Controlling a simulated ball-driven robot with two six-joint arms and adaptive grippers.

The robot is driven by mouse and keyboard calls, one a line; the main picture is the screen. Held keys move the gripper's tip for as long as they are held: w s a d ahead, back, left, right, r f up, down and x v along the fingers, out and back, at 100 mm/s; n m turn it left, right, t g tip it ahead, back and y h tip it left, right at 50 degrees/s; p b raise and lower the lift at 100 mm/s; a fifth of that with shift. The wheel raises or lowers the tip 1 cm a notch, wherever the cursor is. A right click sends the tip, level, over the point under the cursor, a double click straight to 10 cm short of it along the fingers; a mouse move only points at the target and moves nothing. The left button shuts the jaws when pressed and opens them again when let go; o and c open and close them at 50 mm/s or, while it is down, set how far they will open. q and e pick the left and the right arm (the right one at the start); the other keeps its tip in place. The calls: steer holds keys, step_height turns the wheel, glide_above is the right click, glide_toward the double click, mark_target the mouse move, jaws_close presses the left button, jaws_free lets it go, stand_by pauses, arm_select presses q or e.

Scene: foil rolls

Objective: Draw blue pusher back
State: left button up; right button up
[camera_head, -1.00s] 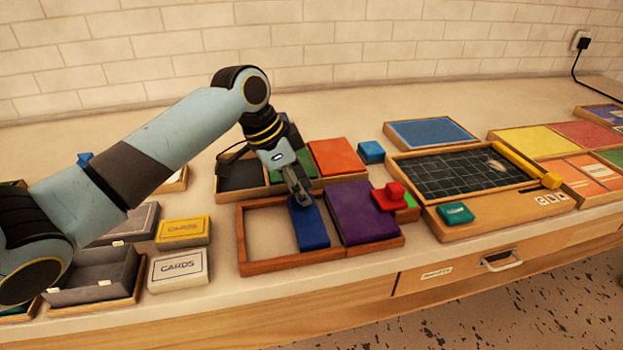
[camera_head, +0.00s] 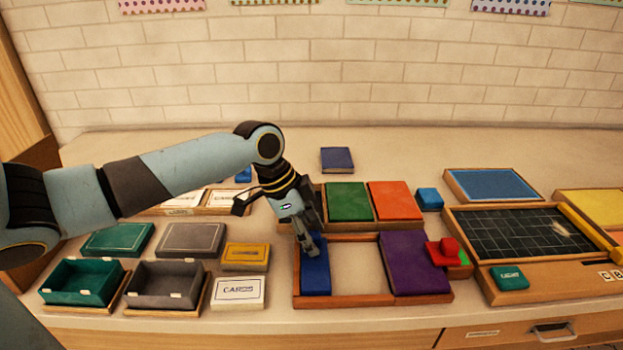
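The blue pusher (camera_head: 316,278) is a flat blue block at the left end of a wooden tray (camera_head: 362,301). My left gripper (camera_head: 309,248) is over the far part of the pusher, its fingers close together and down at its top; it appears shut on it, though the contact is partly hidden. A purple block (camera_head: 413,263) fills the right end of the tray. A bare gap of tray floor lies between the blue pusher and the purple block. My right gripper is not in view.
Behind the tray, green (camera_head: 348,201) and orange (camera_head: 395,200) blocks sit in another tray. A red block (camera_head: 443,252) adjoins the purple block. Card boxes (camera_head: 239,292) and open bins (camera_head: 82,282) stand left. A chalkboard (camera_head: 520,232) is at right.

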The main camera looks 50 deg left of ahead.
arm_select(q)
steer(key=shift+w+r, duration=0.1)
steer(key=shift+w, duration=0.05)
steer(key=shift+a+r, duration=0.2)
steer(key=shift+r, duration=0.1)
steer(key=v, duration=1.1)
steer(key=shift+s, duration=0.2)
